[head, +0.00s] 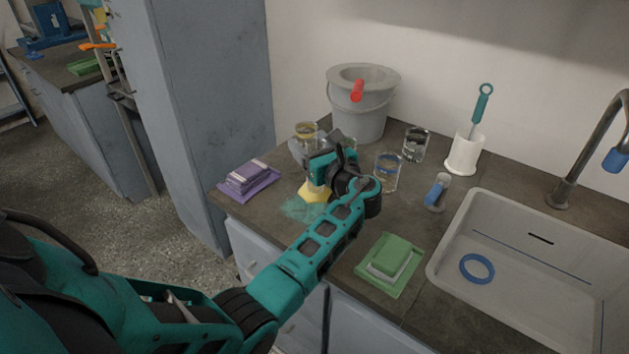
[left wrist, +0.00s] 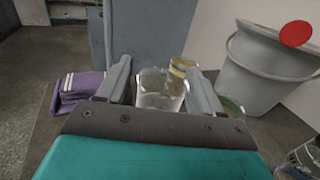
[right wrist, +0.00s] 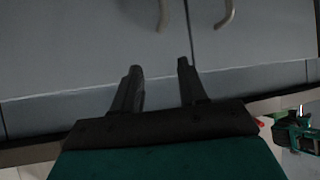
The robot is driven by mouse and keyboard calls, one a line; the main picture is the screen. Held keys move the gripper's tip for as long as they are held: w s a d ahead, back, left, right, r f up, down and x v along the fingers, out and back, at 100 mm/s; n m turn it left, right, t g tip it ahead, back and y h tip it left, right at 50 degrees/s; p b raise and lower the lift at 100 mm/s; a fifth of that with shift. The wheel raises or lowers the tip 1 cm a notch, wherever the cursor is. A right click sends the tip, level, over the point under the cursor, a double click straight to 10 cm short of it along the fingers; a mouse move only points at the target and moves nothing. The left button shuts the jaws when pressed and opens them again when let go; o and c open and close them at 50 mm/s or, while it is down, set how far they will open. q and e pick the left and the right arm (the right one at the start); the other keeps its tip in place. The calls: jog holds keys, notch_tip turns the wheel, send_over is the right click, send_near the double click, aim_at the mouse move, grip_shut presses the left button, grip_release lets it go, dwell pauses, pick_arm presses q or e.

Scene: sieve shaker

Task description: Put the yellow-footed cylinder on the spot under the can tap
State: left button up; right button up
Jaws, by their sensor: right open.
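The yellow-footed cylinder shows its yellow foot (head: 314,192) just below my left gripper (head: 325,165) in the head view; the gripper hides much of its body. In the left wrist view, clear glass (left wrist: 160,98) fills the gap between the spread fingers of my left gripper (left wrist: 160,78); whether they press on it is unclear. I cannot tell whether the foot touches the counter. The spot under the tap is not clearly visible. My right gripper (right wrist: 160,72) is open and empty, facing cabinet doors.
A yellow-banded glass (head: 306,130) stands behind my left gripper. Two beakers (head: 387,172) (head: 415,144) and a blue-capped item (head: 437,192) stand to the right. Purple packs (head: 248,178), green sponges (head: 391,257) and a sink (head: 530,270) lie around. A teal patch (head: 300,209) marks the counter.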

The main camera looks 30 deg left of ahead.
pick_arm(q)
grip_shut()
dwell(0.4)
